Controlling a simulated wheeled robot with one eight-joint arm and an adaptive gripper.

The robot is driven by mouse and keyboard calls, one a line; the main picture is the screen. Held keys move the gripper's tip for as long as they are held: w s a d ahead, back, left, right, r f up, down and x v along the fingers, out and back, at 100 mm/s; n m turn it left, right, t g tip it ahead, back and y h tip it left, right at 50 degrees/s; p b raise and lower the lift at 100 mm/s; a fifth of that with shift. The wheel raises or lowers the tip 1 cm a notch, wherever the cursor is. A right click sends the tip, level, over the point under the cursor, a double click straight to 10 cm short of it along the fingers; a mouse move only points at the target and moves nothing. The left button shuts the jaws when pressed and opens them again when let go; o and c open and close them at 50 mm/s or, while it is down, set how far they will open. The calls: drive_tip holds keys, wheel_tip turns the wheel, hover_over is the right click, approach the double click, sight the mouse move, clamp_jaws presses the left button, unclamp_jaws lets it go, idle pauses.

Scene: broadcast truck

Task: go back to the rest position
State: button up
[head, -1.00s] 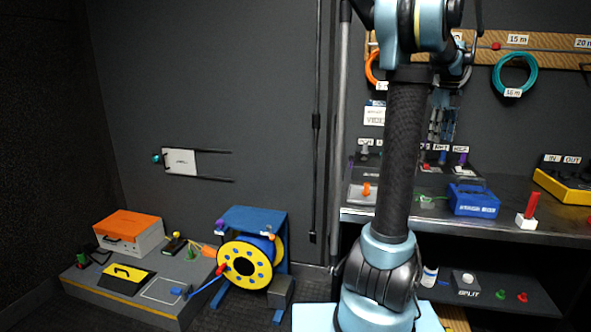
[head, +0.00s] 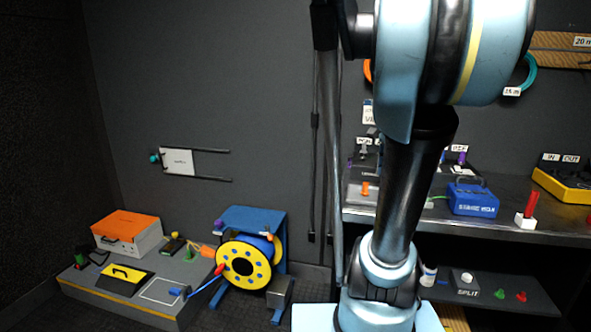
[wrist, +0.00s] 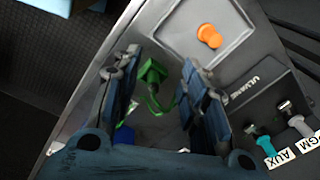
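My gripper (wrist: 160,90) shows in the wrist view with its two dark blue fingers spread apart and nothing held between them. A green plug with a thin green cord (wrist: 152,75) appears in the gap, lying on the bench beyond the fingertips and not gripped. In the head view my arm's large light-blue links fill the right of centre, and my gripper is hidden behind them or out of the picture.
The bench (head: 465,225) holds a blue case (head: 473,198), a red handle on a white block (head: 527,210) and a yellow box (head: 565,184). An orange knob (wrist: 209,36) shows in the wrist view. A cable reel (head: 244,262) stands left on the floor.

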drive_tip(key=s+a+f+n, duration=0.5)
drive_tip(key=s+f+n, duration=0.2)
drive_tip(key=f+n, duration=0.1)
drive_tip(key=s+a+f+n+t, duration=0.1)
drive_tip(key=s+a+f+n, duration=0.4)
drive_tip(key=s+f+n, duration=0.2)
drive_tip(key=shift+f+n, duration=0.4)
drive_tip(key=shift+f, duration=0.45)
drive_tip(key=shift+w+f, duration=0.2)
drive_tip(key=shift+w, duration=0.2)
